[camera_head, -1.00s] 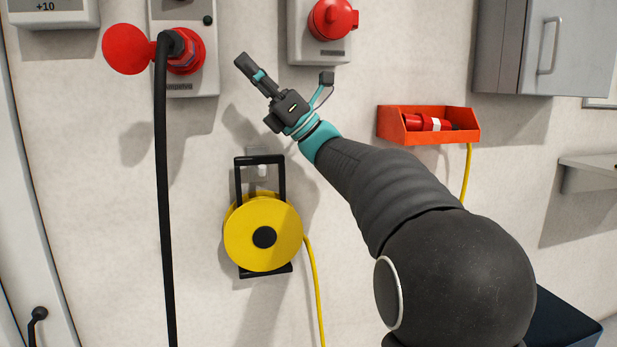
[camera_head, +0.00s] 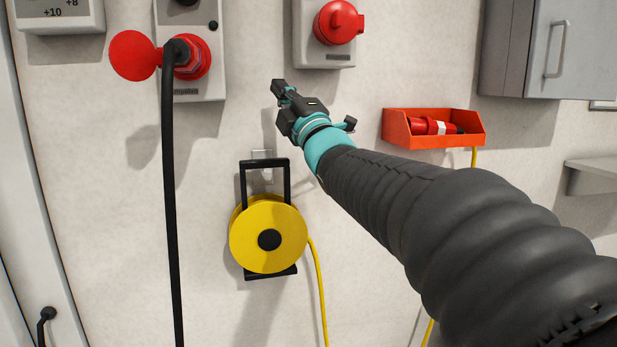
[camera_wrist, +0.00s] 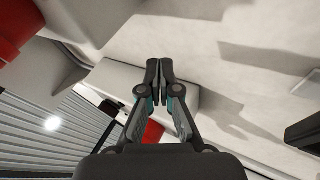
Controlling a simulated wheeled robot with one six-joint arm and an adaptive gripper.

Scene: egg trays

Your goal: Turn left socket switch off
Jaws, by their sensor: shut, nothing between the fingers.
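The left socket (camera_head: 203,84) is a grey wall box with a red plug (camera_head: 189,58) in it, its red round cap (camera_head: 133,56) open to the left. A dark knob, likely the switch, shows only partly at the top picture edge above the plug; its setting cannot be told. My gripper (camera_head: 278,86) is to the right of the left socket, below and left of the right socket, apart from both. In the wrist view the gripper's two fingers (camera_wrist: 159,68) are together and empty.
The right socket (camera_head: 325,61) has a red cap (camera_head: 338,22). A yellow cable reel (camera_head: 246,243) hangs below my gripper. A black cable (camera_head: 172,210) hangs from the plug. An orange tray (camera_head: 420,141) and a grey cabinet (camera_head: 510,40) are on the right.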

